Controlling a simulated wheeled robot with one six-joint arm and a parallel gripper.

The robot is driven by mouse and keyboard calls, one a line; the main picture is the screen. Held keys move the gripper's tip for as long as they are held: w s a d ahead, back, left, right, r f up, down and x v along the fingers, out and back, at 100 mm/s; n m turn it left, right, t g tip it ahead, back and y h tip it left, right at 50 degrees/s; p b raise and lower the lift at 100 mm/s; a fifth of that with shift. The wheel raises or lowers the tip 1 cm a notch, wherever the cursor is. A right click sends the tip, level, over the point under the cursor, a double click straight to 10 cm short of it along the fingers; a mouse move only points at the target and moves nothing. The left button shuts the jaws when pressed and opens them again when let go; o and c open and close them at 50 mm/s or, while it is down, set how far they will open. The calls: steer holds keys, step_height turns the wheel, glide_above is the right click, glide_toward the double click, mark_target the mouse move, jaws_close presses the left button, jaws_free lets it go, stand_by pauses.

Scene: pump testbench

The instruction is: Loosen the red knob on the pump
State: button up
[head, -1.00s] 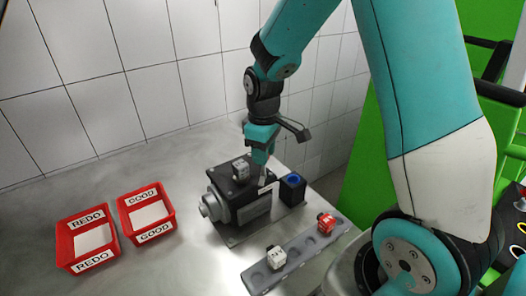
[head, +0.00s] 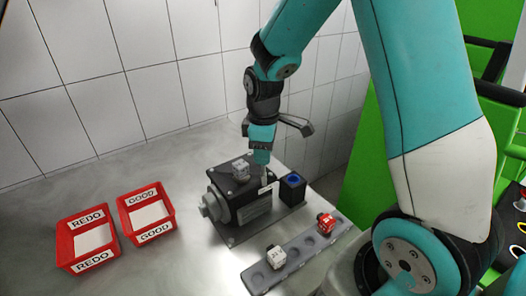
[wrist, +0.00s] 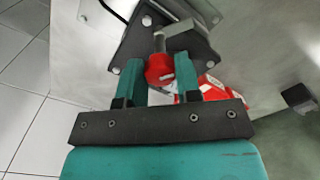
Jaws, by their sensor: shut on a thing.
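The dark grey pump (head: 238,205) stands on the metal table in the head view. My gripper (head: 263,178) points down at the pump's right side, and its fingertips are hard to make out there. In the wrist view, the red knob (wrist: 158,69) sits on a short metal stem at the pump body (wrist: 190,45). The two teal fingers of my gripper (wrist: 158,77) are on either side of the knob and shut on it. The knob is hidden in the head view.
A grey rack (head: 300,256) holds a white and a red block. Red REDO (head: 64,263) and GOOD (head: 123,218) trays stand left on open table.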

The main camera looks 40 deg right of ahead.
steer(key=o, duration=0.9)
step_height(320, 180, up, 18)
steer(key=b, duration=0.2)
steer(key=shift+f+b, duration=0.25)
steer(key=shift+b, duration=0.15)
